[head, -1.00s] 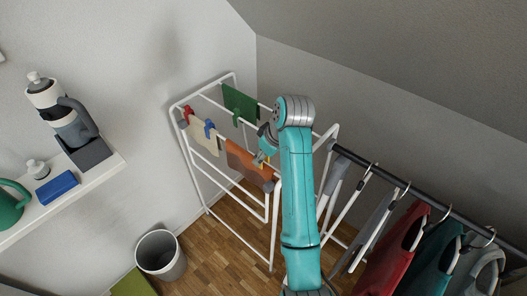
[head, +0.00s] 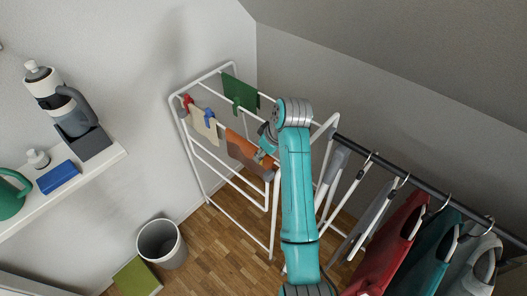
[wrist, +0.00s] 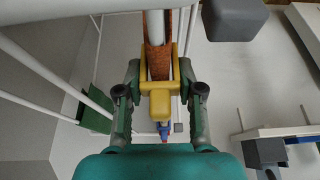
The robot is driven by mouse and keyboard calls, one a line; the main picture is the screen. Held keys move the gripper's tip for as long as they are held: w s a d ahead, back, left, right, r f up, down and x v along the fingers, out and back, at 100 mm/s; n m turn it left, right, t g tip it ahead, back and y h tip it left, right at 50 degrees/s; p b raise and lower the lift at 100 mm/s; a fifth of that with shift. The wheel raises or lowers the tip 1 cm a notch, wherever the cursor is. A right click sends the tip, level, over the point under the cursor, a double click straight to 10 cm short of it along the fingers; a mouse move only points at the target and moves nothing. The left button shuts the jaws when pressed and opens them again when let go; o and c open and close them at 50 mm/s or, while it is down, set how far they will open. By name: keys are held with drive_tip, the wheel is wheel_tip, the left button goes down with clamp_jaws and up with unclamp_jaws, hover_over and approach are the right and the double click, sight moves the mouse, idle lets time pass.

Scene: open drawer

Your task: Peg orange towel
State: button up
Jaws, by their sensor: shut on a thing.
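The orange towel (head: 241,149) hangs over a front rail of the white drying rack (head: 276,222). It also shows folded over the rail in the wrist view (wrist: 158,64). My gripper (head: 262,150) is at the towel's right part in the head view. In the wrist view my gripper (wrist: 159,88) is shut on a yellow peg (wrist: 161,105), one finger on each side. The peg's prongs lie on either side of the towel and rail.
A cream towel (head: 203,126) with a blue peg (head: 209,115) hangs to the left. A green towel (head: 241,91) hangs on a rear rail. Hangers with clothes (head: 398,245) stand close at the right. A bin (head: 161,244) stands on the floor; a shelf (head: 105,160) is at the left.

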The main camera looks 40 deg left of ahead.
drive_tip(key=o, duration=0.9)
drive_tip(key=shift+c, duration=0.2)
drive_tip(key=v, duration=0.7)
drive_tip(key=shift+d+r, duration=0.1)
drive_tip(key=shift+r, duration=0.15)
drive_tip(key=shift+s, duration=0.1)
